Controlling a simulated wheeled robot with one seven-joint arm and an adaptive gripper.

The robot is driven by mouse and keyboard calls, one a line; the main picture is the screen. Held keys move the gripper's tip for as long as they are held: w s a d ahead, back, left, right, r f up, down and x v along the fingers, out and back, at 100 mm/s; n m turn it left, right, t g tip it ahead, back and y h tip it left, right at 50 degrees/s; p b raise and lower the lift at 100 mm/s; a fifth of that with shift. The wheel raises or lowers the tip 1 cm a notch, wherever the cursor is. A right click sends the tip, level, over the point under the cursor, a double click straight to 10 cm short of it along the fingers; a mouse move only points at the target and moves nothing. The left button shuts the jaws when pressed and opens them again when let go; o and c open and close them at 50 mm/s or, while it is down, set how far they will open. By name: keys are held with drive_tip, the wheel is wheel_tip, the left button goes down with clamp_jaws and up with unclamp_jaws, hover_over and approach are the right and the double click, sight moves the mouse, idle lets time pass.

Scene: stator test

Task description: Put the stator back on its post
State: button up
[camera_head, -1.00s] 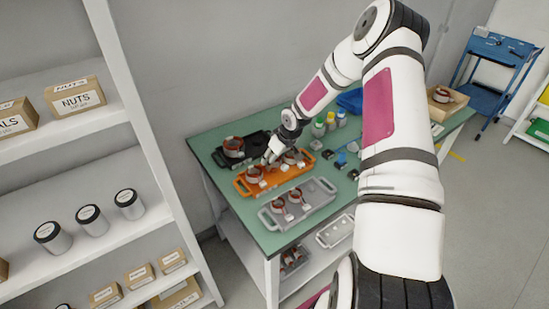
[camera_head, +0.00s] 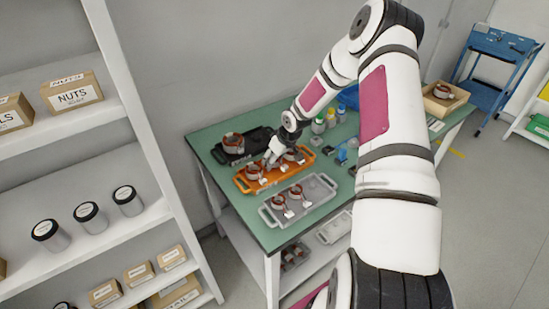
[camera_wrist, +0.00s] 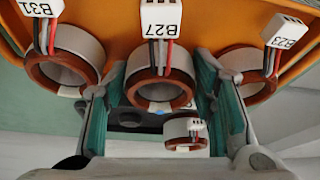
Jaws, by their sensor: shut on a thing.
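My gripper (camera_wrist: 161,85) is shut on the stator labelled B27 (camera_wrist: 160,62), a white ring with red-brown winding, wires and a white connector. Its fingers stand on either side of it. In the head view my gripper (camera_head: 271,160) is over the middle of the orange tray (camera_head: 243,186). Stator B31 (camera_wrist: 65,62) sits to the left of the held one and stator B23 (camera_wrist: 250,70) to the right, both at the orange tray. The posts are hidden, and I cannot tell whether B27 is clear of the tray.
A grey tray (camera_head: 318,187) with two stators lies in front. A black tray (camera_head: 258,137) with a stator (camera_head: 233,143) lies behind. Bottles (camera_head: 330,119) and small parts stand to the right on the green table (camera_head: 208,137). A shelf with jars and boxes stands at the left.

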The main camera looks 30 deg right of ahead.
drive_tip(key=shift+f, duration=0.25)
idle(0.4)
drive_tip(key=o, duration=1.3)
drive_tip(key=shift+r, duration=0.15)
drive_tip(key=shift+r+p, duration=0.75)
drive_tip(key=shift+r, duration=1.6)
drive_tip(key=shift+o, duration=0.3)
drive_tip(key=o, duration=0.5)
